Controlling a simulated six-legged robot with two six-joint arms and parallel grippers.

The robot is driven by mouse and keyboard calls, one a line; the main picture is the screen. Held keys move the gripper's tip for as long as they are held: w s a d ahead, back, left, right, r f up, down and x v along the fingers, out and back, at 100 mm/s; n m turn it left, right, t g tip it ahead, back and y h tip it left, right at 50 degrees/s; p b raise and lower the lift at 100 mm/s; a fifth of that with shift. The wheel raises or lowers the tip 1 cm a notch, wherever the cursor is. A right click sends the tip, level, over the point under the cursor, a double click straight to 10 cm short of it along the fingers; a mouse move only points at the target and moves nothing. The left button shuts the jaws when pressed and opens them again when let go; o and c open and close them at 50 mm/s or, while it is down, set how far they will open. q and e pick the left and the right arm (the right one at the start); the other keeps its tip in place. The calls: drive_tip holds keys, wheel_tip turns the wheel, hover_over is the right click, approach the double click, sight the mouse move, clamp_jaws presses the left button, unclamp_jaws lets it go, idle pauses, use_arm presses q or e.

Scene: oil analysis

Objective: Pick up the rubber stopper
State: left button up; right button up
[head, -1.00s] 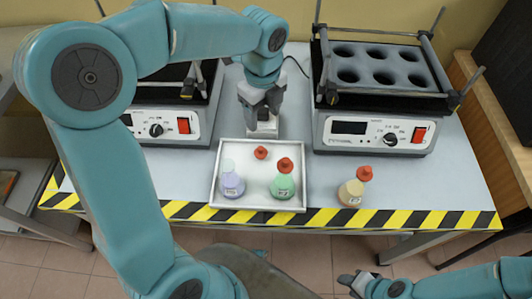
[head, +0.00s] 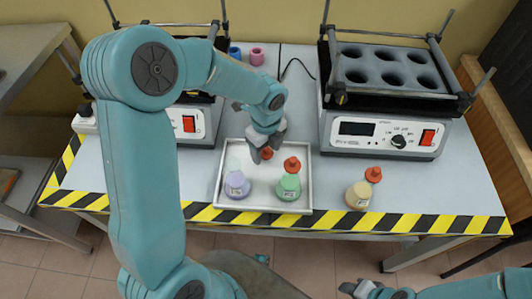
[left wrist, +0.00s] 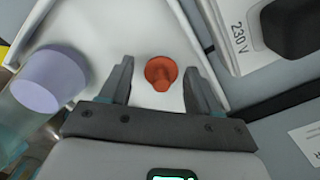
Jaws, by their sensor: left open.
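A red rubber stopper (head: 267,154) lies in the white tray (head: 220,206), partly hidden by my left gripper (head: 262,150) in the head view. In the left wrist view the stopper (left wrist: 161,72) shows between the two open fingers of my left gripper (left wrist: 160,85), slightly beyond their tips, with nothing held.
A heater block (head: 385,110) stands at right, another device (head: 190,125) at left. Striped tape (head: 420,222) marks the table's front edge.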

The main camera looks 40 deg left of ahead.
use_arm(q)
drive_tip(key=c, duration=1)
drive_tip(key=shift+o, duration=0.2)
drive_tip(key=shift+w, duration=0.1)
